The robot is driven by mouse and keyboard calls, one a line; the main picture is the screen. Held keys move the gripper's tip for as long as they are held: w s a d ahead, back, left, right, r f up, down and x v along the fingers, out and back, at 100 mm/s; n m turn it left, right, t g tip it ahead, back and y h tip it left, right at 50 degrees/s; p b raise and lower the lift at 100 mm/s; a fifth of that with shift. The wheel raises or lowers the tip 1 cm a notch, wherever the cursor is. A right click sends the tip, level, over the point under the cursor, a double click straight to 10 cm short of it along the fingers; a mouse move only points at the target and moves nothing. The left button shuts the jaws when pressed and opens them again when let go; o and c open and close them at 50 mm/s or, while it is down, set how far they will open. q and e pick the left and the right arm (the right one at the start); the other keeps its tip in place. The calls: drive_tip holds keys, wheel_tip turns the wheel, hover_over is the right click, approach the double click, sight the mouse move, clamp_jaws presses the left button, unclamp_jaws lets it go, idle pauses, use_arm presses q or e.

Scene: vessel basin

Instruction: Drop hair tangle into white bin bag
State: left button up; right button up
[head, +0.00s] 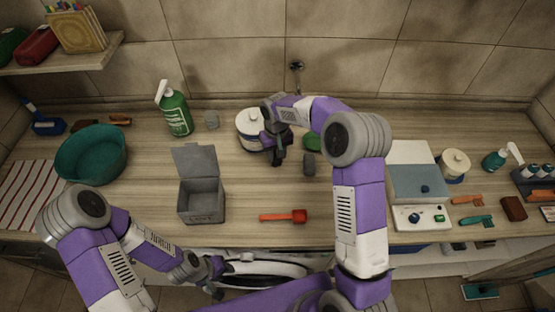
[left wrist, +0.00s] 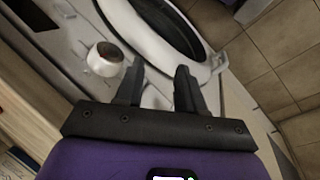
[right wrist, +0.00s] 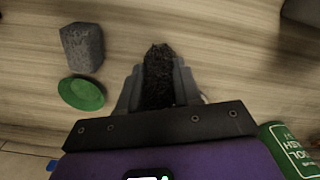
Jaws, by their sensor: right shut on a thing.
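My right gripper (head: 278,152) is shut on the dark, fuzzy hair tangle (right wrist: 158,80), which sits between its fingers in the right wrist view. In the head view this gripper is above the counter, in front of a white lidded canister (head: 250,122), and the tangle is hard to make out. My left gripper (left wrist: 154,85) is open and empty, low by the counter's front edge. A white oval rim around a dark opening (left wrist: 205,62) lies beyond it and also shows in the head view (head: 290,269). I cannot tell whether this is the white bin bag.
A teal basin (head: 92,155) is at left, a green bottle (head: 175,112) behind. Counter front centre has free room.

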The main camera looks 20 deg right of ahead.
sight(276, 164)
wheel_tip(276, 164, down, 6)
drive_tip(key=shift+r, duration=0.1)
idle(0.4)
drive_tip(key=shift+f, duration=0.2)
drive_tip(key=o, duration=1)
